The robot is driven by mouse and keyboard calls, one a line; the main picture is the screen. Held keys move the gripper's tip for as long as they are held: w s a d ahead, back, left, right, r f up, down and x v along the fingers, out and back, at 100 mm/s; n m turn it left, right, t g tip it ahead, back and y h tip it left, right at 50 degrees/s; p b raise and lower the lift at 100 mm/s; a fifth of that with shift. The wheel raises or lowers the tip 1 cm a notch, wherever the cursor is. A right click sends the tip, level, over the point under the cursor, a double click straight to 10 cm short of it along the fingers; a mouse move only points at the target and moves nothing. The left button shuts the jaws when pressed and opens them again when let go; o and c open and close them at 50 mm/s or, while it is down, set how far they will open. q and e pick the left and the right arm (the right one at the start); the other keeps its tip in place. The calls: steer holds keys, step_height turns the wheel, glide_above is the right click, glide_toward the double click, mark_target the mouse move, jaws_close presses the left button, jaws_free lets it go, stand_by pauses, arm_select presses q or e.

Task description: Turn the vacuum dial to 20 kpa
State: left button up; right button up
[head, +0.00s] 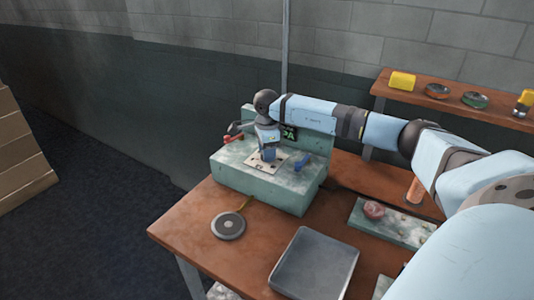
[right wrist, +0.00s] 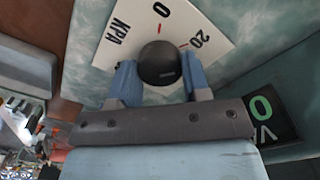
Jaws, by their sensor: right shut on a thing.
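The vacuum dial is a round dark knob (right wrist: 160,64) on a white plate (right wrist: 103,42) marked "KPA", "0" and "20" with red ticks. My right gripper (right wrist: 157,78) is shut on the knob, one blue finger on each side of it. In the head view my right gripper (head: 268,153) reaches down onto the top of the pale green box (head: 262,197), over the plate (head: 256,167), and hides the knob. A dark sign with a green "0" (right wrist: 260,106) stands beside the plate. I cannot tell where the knob points. My left gripper is not in view.
A round grey disc (head: 228,225) and a grey tray (head: 314,262) lie on the brown table (head: 180,230). A shelf (head: 450,103) with small items stands behind right.

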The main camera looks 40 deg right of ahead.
steer(key=shift+n, duration=0.6)
steer(key=o, duration=0.9)
step_height(320, 180, up, 14)
steer(key=shift+f+b, duration=0.1)
steer(key=shift+b, duration=0.25)
